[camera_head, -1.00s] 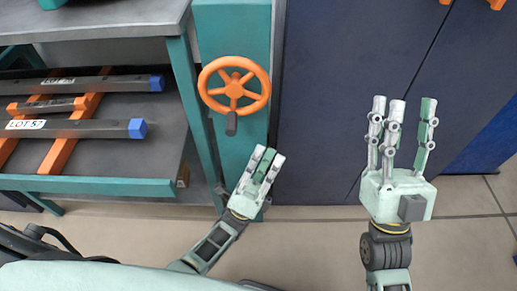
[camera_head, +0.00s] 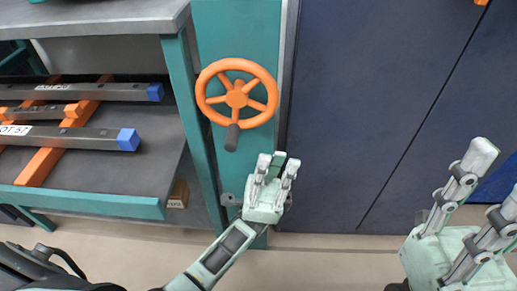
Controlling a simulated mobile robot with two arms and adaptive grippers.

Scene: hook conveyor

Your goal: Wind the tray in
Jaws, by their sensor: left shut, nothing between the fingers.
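An orange handwheel (camera_head: 237,88) with several spokes is mounted on a teal post (camera_head: 237,30). Its dark handle (camera_head: 232,138) hangs at the bottom of the rim. My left gripper (camera_head: 272,162) is below and slightly right of the handle, apart from it, fingers pointing up and shut on nothing. The tray (camera_head: 110,207) is at the left, a grey shelf with a teal front edge beside the post. It bears dark bars with blue ends (camera_head: 128,139) on orange supports. My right gripper (camera_head: 470,190) is at the lower right, partly cut off, its fingers apart.
A grey worktop (camera_head: 100,18) is above the tray. Dark blue cabinet doors (camera_head: 375,110) fill the space right of the post. A small brown block (camera_head: 178,194) is by the tray's right end. Tan floor (camera_head: 330,268) is open below.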

